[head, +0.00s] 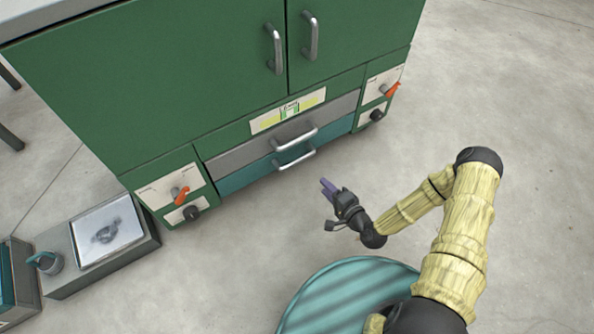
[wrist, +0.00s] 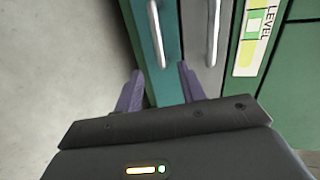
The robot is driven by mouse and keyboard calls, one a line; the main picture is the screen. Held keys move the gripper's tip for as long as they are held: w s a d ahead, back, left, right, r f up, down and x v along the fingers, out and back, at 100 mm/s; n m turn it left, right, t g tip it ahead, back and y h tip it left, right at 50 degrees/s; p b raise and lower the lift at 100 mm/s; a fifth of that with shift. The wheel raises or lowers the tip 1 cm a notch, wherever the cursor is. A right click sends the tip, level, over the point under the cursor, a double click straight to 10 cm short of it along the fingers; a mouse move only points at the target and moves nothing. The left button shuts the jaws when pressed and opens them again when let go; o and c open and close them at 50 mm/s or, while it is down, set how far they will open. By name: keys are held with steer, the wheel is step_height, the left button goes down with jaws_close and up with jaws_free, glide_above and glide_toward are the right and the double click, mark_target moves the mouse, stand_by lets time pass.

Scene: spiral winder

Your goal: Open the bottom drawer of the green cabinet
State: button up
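The green cabinet (head: 165,80) stands at the upper left in the head view. Low on its front are two drawers: a grey one (head: 235,153) and, below it, the teal bottom drawer (head: 245,177). Both look shut. The bottom drawer has a silver bar handle (head: 294,157), which also shows in the wrist view (wrist: 157,35). My gripper (head: 328,188) is in front of the drawers, apart from the handle. In the wrist view its purple fingers (wrist: 160,88) are spread with nothing between them, and the teal drawer's handle lies ahead between them.
The grey drawer's handle (head: 296,138) is close above the bottom one. Control panels with orange knobs (head: 180,194) flank the drawers. A grey box with a picture (head: 103,235) sits on the floor at left. The floor in front of the drawers is clear.

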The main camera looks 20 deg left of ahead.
mark_target(299, 162)
steer(key=shift+s+a+f+m+t, duration=0.2)
steer(key=shift+f+m+t, duration=0.25)
steer(key=shift+f, duration=0.3)
steer(key=b+x, duration=0.9)
steer(key=x, duration=0.7)
steer(key=shift+a+f, duration=0.2)
steer(key=shift+w+a, duration=0.4)
steer(key=shift+a, duration=0.05)
steer(key=shift+r, duration=0.1)
